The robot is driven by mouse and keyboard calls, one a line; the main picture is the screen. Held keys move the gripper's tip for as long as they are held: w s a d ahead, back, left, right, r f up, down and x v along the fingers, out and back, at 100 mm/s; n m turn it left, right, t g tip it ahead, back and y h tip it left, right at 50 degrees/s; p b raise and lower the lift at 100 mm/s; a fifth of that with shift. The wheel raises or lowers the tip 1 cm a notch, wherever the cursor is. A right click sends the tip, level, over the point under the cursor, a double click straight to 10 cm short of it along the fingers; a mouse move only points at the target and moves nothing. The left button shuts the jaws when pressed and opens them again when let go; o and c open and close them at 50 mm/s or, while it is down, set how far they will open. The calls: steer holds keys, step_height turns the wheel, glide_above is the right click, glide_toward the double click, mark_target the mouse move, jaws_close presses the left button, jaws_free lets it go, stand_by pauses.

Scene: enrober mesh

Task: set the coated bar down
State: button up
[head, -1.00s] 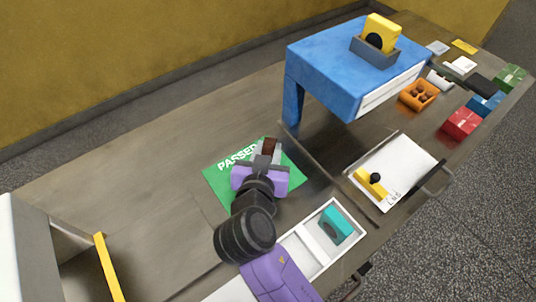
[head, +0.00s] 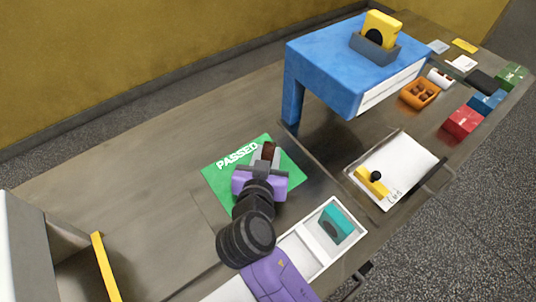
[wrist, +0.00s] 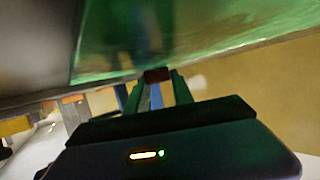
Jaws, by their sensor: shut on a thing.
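The coated bar (head: 270,151) is small and dark brown. My gripper (head: 265,158) is shut on it, over the right part of the green mat (head: 222,182) marked PASSED. In the wrist view the bar (wrist: 157,75) shows as a dark reddish-brown block between the tips of my gripper (wrist: 156,88), against the green mat (wrist: 210,35). My fingers hide part of the bar. I cannot tell whether the bar touches the mat.
A blue machine (head: 345,60) stands behind and right of the mat. A white tray (head: 322,262) with a teal block (head: 335,224) lies in front. A white clipboard (head: 405,165) lies at right. The table (head: 130,185) left of the mat is clear.

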steer(key=o, duration=1)
steer(key=shift+s+d+f, duration=0.1)
steer(key=shift+s+f, duration=0.05)
steer(key=shift+f, duration=0.8)
steer(key=shift+c, duration=0.2)
steer(key=shift+r, duration=0.15)
steer(key=shift+r+p, duration=0.6)
steer(key=shift+p, duration=0.15)
steer(key=v, duration=0.8)
steer(key=b+v, duration=0.1)
steer(key=v, duration=0.3)
steer(key=shift+r, duration=0.3)
